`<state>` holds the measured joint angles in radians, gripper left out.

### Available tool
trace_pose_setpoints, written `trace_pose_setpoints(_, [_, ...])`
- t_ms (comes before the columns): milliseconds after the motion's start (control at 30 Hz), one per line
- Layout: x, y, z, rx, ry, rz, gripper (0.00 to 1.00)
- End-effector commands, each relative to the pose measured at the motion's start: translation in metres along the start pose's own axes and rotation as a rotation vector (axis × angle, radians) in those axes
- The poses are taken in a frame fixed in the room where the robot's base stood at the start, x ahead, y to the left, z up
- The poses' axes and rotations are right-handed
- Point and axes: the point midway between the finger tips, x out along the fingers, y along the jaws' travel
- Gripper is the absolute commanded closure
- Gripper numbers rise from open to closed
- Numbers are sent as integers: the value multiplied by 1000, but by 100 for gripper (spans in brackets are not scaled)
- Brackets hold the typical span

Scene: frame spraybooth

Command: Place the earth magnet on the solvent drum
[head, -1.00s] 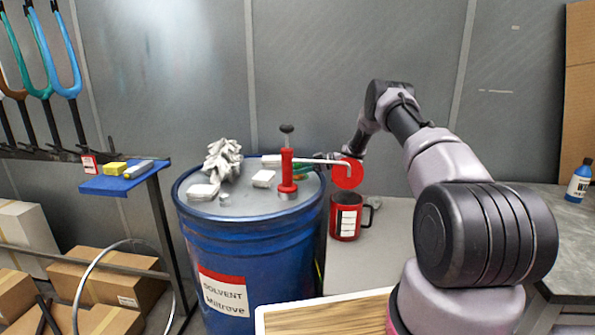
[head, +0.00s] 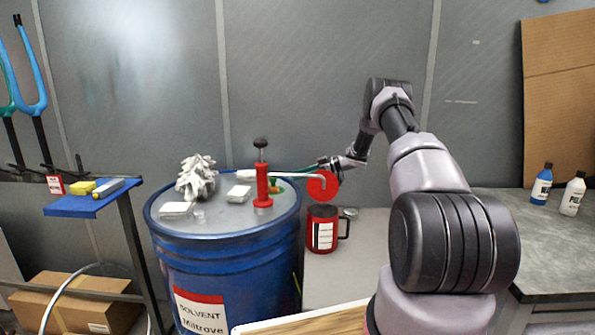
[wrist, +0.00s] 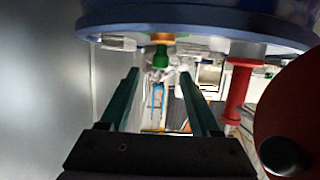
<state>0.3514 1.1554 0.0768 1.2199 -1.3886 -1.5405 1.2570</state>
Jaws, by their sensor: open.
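The blue solvent drum (head: 222,262) stands upright, its label facing me. A small green piece with an orange base, which I take for the earth magnet (head: 279,187), sits on the drum top behind the red pump, partly hidden. In the wrist view the drum (wrist: 200,24) appears inverted, with the magnet (wrist: 161,56) seated near its rim. My gripper (head: 308,168) is just right of the drum, apart from the magnet. In the wrist view its fingers (wrist: 158,72) are open and empty, with the magnet beyond the gap.
Grey gloves (head: 196,177) and white pads lie on the drum. A red mug (head: 321,232) stands right of it. A blue shelf (head: 90,203) is left.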

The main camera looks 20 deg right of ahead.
Motion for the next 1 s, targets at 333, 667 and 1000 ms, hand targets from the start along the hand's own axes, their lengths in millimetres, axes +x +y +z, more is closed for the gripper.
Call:
trace_pose_setpoints(333, [-40,53,-183,-35,17,469,37])
trace_pose_setpoints(667, [-141,6,-336,117,-24,1003,37])
trace_pose_setpoints(1000, [-225,-170,-360,512,-132,1277,37])
